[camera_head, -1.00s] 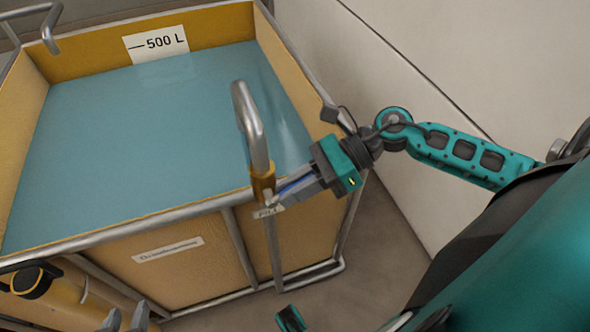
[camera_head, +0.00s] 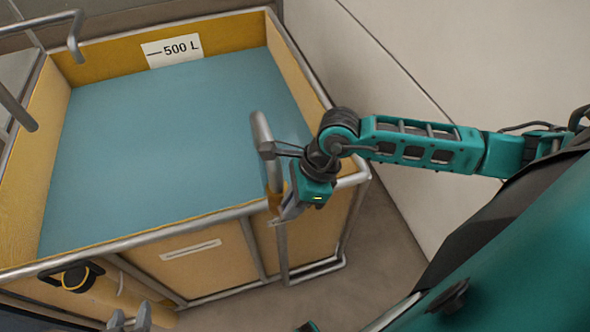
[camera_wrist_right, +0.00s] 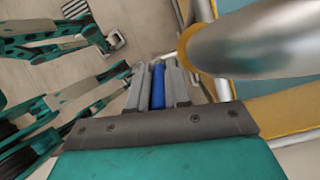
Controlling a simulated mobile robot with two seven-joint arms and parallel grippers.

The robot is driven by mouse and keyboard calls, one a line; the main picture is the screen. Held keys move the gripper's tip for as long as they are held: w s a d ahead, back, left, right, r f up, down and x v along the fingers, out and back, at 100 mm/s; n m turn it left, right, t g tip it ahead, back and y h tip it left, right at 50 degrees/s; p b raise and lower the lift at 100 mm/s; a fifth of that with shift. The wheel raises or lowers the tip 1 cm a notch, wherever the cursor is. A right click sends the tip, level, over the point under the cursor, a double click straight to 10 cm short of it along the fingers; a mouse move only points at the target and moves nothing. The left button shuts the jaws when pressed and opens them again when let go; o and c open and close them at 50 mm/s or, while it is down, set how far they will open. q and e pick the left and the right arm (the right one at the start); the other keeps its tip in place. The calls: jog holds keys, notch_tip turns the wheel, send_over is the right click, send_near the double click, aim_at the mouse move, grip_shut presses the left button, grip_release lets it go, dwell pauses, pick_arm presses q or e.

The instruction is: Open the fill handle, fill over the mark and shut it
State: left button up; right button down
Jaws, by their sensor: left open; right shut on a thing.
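A yellow tank (camera_head: 140,216) with a metal tube frame holds blue-grey water (camera_head: 165,140). A white label (camera_head: 171,51) with a black line and "500 L" is on its back wall. The water's edge lies about at the label's lower edge, below the line. A grey bent fill pipe (camera_head: 262,135) stands at the tank's near right corner. My right gripper (camera_head: 284,212) is beside its base, shut on the blue fill handle (camera_wrist_right: 158,86), which shows between the fingers in the right wrist view. My left gripper (camera_head: 130,320) is open and empty at the bottom edge, partly cut off.
Another bent metal tube (camera_head: 75,30) rises at the tank's far left. A black and yellow fitting (camera_head: 76,277) sits at the tank's lower left front. A pale wall (camera_head: 450,60) stands at the right, with bare floor (camera_head: 370,250) between it and the tank.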

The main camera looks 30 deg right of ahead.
pick_arm(q)
jog(key=shift+r, duration=0.15)
dwell(0.3)
pick_arm(e)
jog(key=c, duration=1.1)
grip_release()
